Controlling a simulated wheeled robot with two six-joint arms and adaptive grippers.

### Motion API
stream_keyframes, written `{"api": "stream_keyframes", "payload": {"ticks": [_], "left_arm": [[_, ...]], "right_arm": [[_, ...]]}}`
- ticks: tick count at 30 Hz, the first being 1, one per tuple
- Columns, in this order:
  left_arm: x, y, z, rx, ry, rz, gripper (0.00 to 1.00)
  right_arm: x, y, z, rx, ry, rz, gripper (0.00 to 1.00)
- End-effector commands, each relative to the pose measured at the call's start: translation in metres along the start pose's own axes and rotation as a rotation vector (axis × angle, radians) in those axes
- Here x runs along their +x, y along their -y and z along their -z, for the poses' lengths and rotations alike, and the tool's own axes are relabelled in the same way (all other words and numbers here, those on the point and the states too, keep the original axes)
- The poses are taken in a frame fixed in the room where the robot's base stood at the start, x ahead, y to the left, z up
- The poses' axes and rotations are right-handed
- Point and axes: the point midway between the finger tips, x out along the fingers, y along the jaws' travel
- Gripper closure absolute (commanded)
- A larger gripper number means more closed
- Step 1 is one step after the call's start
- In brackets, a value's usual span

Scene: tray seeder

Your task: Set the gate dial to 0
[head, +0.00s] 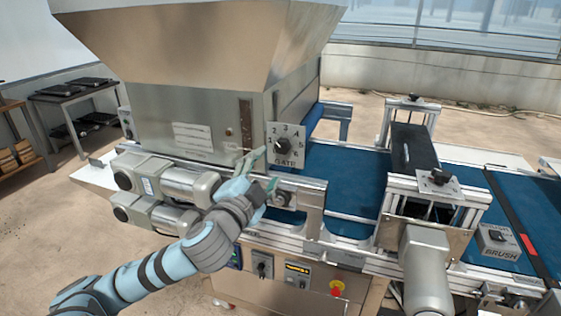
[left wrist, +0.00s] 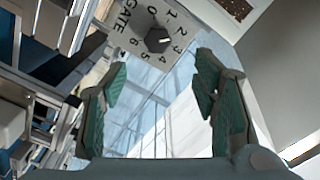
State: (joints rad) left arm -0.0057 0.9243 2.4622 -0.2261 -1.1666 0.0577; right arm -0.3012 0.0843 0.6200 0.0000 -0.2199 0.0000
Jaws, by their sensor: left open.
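The gate dial is a black knob (head: 282,146) on a pale square plate (head: 299,156) marked GATE with numbers around it, fixed to the machine below the hopper. In the left wrist view the knob (left wrist: 157,39) shows at the top, with a light mark that seems to face the 2–3 side; the exact number is unclear. My left gripper (head: 263,172) is open and empty, just below and left of the plate in the head view. In the left wrist view its two green-padded fingers (left wrist: 158,95) are apart, with the knob beyond them. My right gripper is not in view.
The metal hopper (head: 200,40) overhangs above the dial. Grey motors (head: 180,183) and a rail lie near my left arm. A blue belt (head: 345,175) runs right, past a brush box (head: 497,240). A red button (head: 337,288) is below on the front panel.

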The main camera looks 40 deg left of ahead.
Motion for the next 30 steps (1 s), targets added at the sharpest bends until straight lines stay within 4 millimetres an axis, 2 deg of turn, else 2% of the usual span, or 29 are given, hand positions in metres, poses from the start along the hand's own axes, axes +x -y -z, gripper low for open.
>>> {"api": "stream_keyframes", "payload": {"ticks": [3, 6, 9, 12, 16, 23, 30], "left_arm": [[0.040, -0.002, -0.003, -0.011, 0.006, 0.001, 0.46], [0.070, -0.002, -0.002, -0.010, 0.004, -0.001, 0.46], [0.092, -0.002, -0.002, -0.007, 0.004, -0.003, 0.46], [0.106, -0.002, -0.002, -0.005, 0.003, -0.002, 0.46], [0.114, -0.003, -0.002, -0.003, 0.002, -0.003, 0.46], [0.114, -0.003, -0.002, -0.002, 0.002, -0.004, 0.47], [0.114, -0.003, -0.002, -0.003, 0.002, -0.004, 0.86]], "right_arm": [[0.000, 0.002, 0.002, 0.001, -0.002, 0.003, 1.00], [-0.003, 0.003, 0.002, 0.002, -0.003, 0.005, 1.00], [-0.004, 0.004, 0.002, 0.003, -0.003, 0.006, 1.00], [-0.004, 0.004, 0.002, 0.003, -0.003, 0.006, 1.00], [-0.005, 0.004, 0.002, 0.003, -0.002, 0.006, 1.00], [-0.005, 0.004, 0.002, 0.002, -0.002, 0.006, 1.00], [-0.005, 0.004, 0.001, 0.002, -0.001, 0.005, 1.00]]}}
